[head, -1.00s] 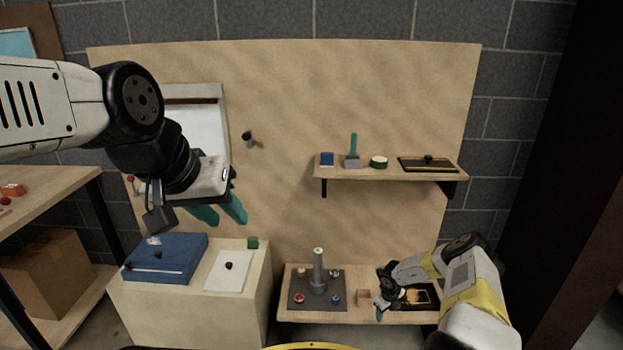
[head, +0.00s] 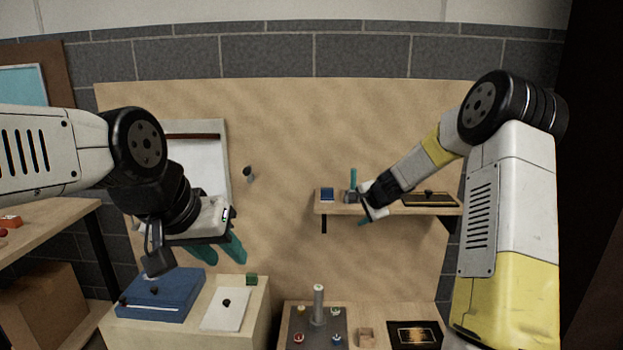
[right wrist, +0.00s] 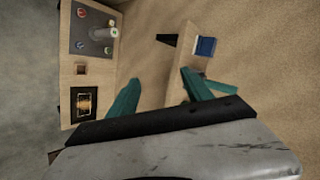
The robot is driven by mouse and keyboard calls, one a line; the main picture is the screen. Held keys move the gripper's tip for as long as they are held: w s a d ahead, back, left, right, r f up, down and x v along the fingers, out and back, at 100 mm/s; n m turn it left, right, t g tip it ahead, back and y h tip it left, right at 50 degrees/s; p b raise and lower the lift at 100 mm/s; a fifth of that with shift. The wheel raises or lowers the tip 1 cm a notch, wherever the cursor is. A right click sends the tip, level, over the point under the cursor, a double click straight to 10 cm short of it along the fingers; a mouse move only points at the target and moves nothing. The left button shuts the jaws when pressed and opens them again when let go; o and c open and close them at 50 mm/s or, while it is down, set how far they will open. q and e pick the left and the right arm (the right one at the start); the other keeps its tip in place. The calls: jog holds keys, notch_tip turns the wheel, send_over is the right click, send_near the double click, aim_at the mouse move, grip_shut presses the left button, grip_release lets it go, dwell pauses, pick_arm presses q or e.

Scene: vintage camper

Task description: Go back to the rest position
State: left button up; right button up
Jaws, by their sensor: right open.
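My left gripper (head: 220,250) hangs in front of the plywood panel, above the blue case. Its two teal fingers are spread apart with nothing seen between them. My right gripper (head: 362,218) is raised in front of the upper shelf and partly hides the things on it. In the right wrist view its teal fingers (right wrist: 160,98) are wide apart, with nothing held between them.
The upper shelf (head: 335,209) bears a blue box (head: 327,194), a teal-handled tool (head: 353,180) and a black tray (head: 428,199).

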jog(key=s+a+r+n+g, duration=0.1)
jog(key=s+a+r+n, duration=0.25)
jog(key=s+r, duration=0.55)
jog(key=s+a+r+n, duration=0.2)
jog(key=s+r+n, duration=0.3)
jog(key=s, duration=0.5)
jog(key=s+d+n+g, duration=0.1)
jog(key=s+d+n, duration=0.1)
jog(key=s, duration=1)
jog(key=s+d+n+g, duration=0.1)
jog(key=s+d+n, duration=0.1)
jog(key=s, duration=1.1)
jog(key=shift+d+r+h, duration=0.35)
jog(key=shift+r+h, duration=0.05)
jog(key=shift+r, duration=0.05)
jog(key=shift+n, duration=0.25)
